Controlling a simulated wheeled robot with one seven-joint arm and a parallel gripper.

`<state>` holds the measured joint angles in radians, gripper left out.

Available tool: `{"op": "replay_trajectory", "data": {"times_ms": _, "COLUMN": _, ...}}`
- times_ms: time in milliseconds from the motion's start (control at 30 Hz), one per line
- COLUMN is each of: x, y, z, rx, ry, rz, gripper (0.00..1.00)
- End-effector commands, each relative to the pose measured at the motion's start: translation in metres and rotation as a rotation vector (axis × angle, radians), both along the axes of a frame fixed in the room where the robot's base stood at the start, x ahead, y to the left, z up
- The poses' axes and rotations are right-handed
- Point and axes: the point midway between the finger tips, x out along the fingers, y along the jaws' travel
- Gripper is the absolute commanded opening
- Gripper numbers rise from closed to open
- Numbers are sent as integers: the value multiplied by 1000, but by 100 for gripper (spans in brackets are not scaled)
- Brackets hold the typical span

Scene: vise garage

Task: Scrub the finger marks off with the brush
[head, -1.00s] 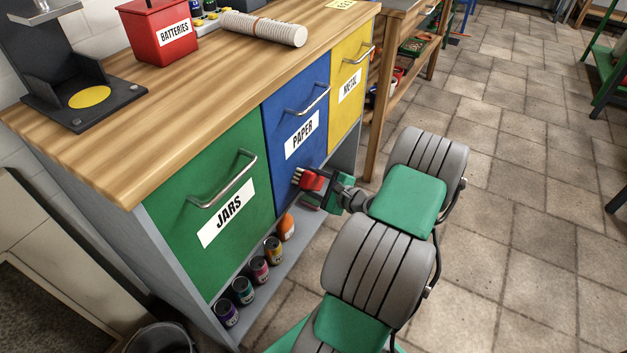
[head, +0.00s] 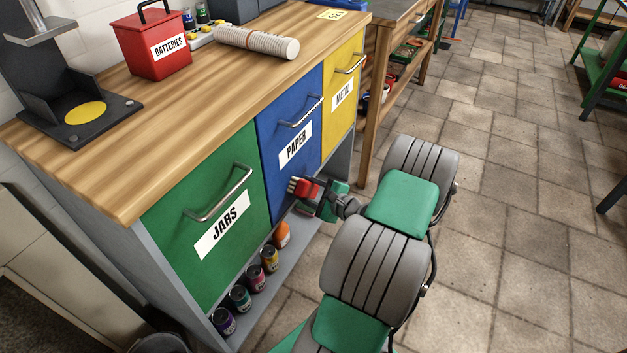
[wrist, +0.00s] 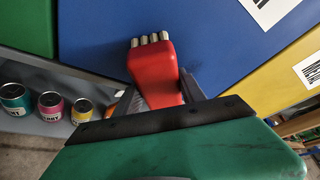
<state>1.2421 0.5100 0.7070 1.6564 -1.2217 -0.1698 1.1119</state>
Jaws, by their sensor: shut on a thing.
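The red brush (head: 305,189) with several pale bristle tufts is in my gripper (head: 322,192). In the wrist view the brush (wrist: 153,72) sticks out between the two dark fingers of my gripper (wrist: 162,93), which are shut on it. The bristles are at the lower part of the blue PAPER front (head: 272,158), below its label; I cannot tell whether they touch it. The blue front also fills much of the wrist view (wrist: 225,55). I can make out no finger marks; the brush and gripper hide part of the panel.
The green JARS front (head: 190,250) is to the left, the yellow METAL front (head: 335,120) to the right. Paint jars (head: 255,278) stand on the low shelf beneath. The wooden worktop (head: 215,95) overhangs the fronts. The tiled floor (head: 520,200) at right is clear.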

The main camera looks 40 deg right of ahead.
Motion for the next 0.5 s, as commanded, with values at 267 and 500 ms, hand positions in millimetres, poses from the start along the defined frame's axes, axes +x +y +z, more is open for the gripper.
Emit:
{"op": "replay_trajectory", "data": {"times_ms": 267, "x": 0, "y": 8, "z": 15, "rx": 6, "ry": -4, "rz": 12, "gripper": 0}}
{"op": "replay_trajectory", "data": {"times_ms": 500, "x": 2, "y": -5, "z": 15, "rx": 0, "ry": -7, "rz": 9, "gripper": 0}}
